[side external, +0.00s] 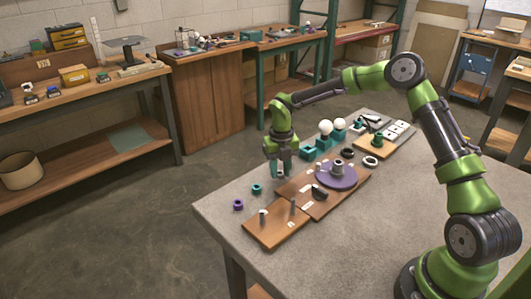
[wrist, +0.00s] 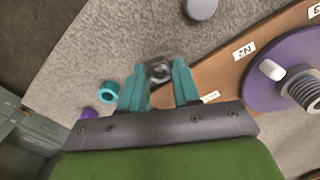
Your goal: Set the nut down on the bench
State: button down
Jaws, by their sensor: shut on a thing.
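My gripper (side external: 277,174) is low over the bench (side external: 225,213), beside the left edge of the wooden board. In the wrist view its two teal fingers (wrist: 160,78) are shut on a small dark grey nut (wrist: 159,70) with a round hole. The nut sits between the fingertips, close to the board's edge; I cannot tell whether it touches the bench. It cannot be made out in the side view. A teal nut (side external: 257,189) and a purple nut (side external: 238,204) lie apart on the bench, left of my gripper.
The wooden board (side external: 282,222) carries a purple disc (side external: 351,181) with a threaded grey stem (wrist: 306,90) and upright pegs. Teal holders (side external: 309,153) with white bulbs (side external: 326,127) stand behind. Black and white rings lie to the right. The bench's front left is clear.

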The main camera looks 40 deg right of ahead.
jog(key=shift+f, duration=0.6)
jog(key=shift+f, duration=0.15)
jog(key=c, duration=1.1)
grip_release()
